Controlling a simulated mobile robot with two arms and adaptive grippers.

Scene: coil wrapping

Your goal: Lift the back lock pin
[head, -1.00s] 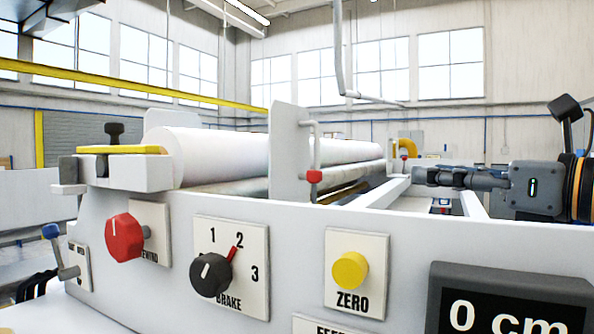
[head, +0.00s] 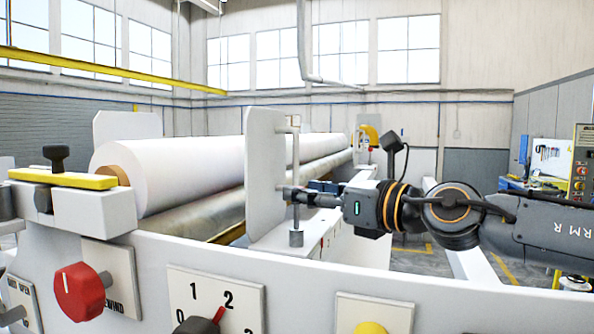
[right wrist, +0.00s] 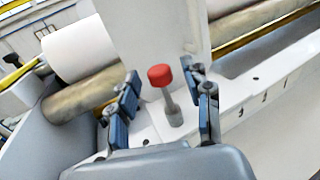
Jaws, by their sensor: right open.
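The lock pin has a red top and a grey stem, and stands upright on the white frame in the right wrist view (right wrist: 163,85). In the head view its grey lower part (head: 296,238) shows beside the upright white plate; my gripper seems to hide its red top. My right gripper (head: 300,194) reaches in from the right at the pin's upper part. In the right wrist view my right gripper (right wrist: 161,78) is open, with its blue-padded fingers on either side of the pin. I cannot tell contact. My left gripper is out of view.
The upright white plate (head: 265,165) stands close beside the pin, with a bent grey handle on it. A white roll (head: 190,165) lies behind at the left. A yellow bar with a black knob (head: 62,178) and a red knob (head: 80,290) are at the left front.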

